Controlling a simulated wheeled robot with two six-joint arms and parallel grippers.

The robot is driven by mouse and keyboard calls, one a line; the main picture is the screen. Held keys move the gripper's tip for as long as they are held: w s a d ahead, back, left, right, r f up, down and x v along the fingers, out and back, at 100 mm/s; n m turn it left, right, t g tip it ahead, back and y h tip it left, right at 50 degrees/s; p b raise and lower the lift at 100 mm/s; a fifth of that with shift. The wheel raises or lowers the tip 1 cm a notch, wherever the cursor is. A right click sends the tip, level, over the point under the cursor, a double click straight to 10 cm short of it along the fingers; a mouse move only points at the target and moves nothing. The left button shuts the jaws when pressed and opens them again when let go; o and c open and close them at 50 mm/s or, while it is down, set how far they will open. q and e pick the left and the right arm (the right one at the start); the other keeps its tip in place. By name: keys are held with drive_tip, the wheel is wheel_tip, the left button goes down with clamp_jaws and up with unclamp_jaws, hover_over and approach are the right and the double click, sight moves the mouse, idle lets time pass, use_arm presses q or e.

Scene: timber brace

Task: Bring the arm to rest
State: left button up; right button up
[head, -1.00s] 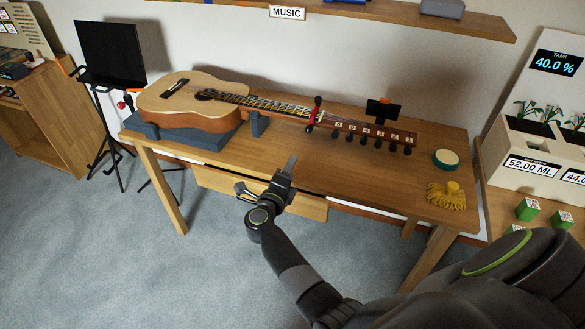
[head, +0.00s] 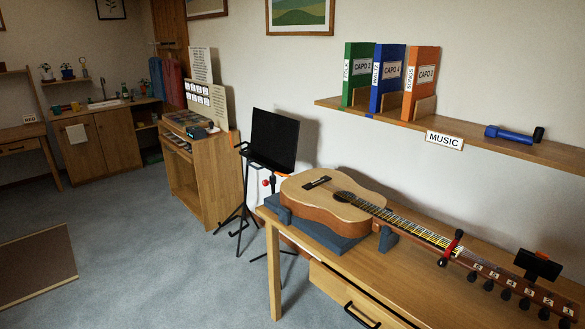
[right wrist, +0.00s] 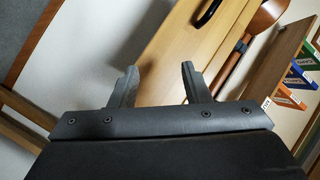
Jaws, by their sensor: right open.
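My right gripper (right wrist: 158,82) is in the right wrist view, with its two dark fingers apart and nothing between them. Beyond the fingers is a tilted view of wooden furniture with a dark handle (right wrist: 207,12). I cannot tell the exact distance to it. Neither of my arms shows in the head view, and my left gripper is in no current view.
In the head view, a guitar (head: 328,205) rests on a grey support on the wooden table (head: 440,285). The drawer (head: 338,296) has a dark handle. A black music stand (head: 273,140) stands beside the table. Binders (head: 387,78) stand on the wall shelf (head: 375,114).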

drive_tip(key=s+f+n+g+y, duration=0.3)
drive_tip(key=s+f+n, duration=0.2)
drive_tip(key=s+f, duration=0.5)
drive_tip(key=s+d+f+n+g, duration=0.1)
drive_tip(key=s+f+n+g, duration=0.2)
drive_tip(key=s, duration=0.8)
drive_tip(key=s+d+f+n+g, duration=0.1)
drive_tip(key=s+f+n+g, duration=0.2)
drive_tip(key=s+f, duration=0.4)
drive_tip(key=s+d+f+n+g+y, duration=0.1)
drive_tip(key=s+f+n+g, duration=0.2)
drive_tip(key=s, duration=1.3)
wheel_tip(320, 180, down, 2)
drive_tip(key=shift+s+d+f+g, duration=0.2)
drive_tip(key=shift+s+g, duration=0.1)
drive_tip(key=shift+g, duration=0.5)
